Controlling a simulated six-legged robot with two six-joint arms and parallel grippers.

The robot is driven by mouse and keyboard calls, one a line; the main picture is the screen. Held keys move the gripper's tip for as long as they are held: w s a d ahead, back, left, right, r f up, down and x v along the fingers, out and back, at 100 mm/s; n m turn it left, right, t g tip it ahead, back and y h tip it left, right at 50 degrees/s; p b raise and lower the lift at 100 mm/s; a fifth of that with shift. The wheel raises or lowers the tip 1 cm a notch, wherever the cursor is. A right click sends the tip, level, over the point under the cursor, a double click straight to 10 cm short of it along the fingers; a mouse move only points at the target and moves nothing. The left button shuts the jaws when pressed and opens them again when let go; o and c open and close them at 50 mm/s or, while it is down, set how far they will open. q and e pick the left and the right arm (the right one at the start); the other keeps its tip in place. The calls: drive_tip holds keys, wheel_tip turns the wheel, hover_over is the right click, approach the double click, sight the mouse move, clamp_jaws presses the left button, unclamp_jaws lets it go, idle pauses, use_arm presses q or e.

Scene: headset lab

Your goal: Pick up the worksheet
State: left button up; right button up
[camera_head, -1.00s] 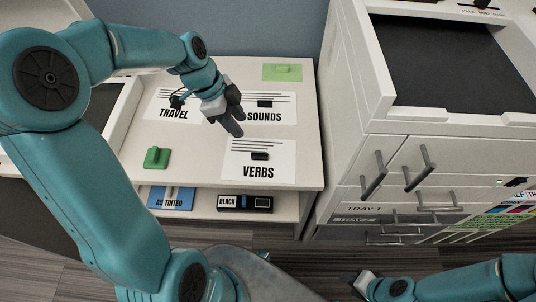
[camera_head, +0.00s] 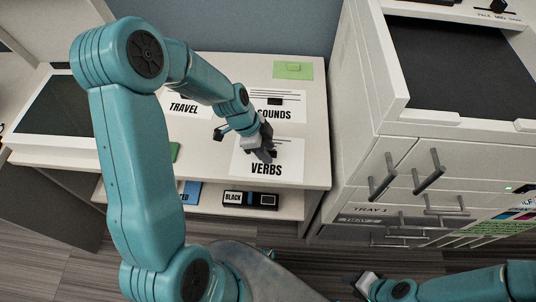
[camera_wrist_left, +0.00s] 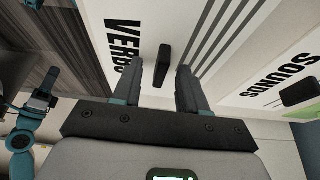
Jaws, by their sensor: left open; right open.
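The white VERBS sheet (camera_head: 292,152) lies flat on the white cabinet top, with a black tab on it. The SOUNDS sheet (camera_head: 290,98) lies behind it and the TRAVEL sheet (camera_head: 182,106) to the left, partly hidden by my left arm. My left gripper (camera_head: 266,153) is open and points down over the VERBS sheet. In the left wrist view the black tab (camera_wrist_left: 163,66) shows between its two fingers, apart from both. I cannot tell the exact height above the tab. My right gripper (camera_head: 362,282) is open and empty, low at the bottom right.
A green card (camera_head: 293,69) lies at the back of the cabinet top. A black box (camera_head: 250,199) and a blue pack (camera_head: 191,193) sit on the shelf below. A large printer (camera_head: 440,150) with drawer handles stands close on the right. A wall is behind.

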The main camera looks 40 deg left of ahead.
use_arm(q)
clamp_jaws()
drive_tip(key=shift+r, duration=0.2)
wheel_tip(320, 180, up, 20)
drive_tip(key=p, duration=0.1)
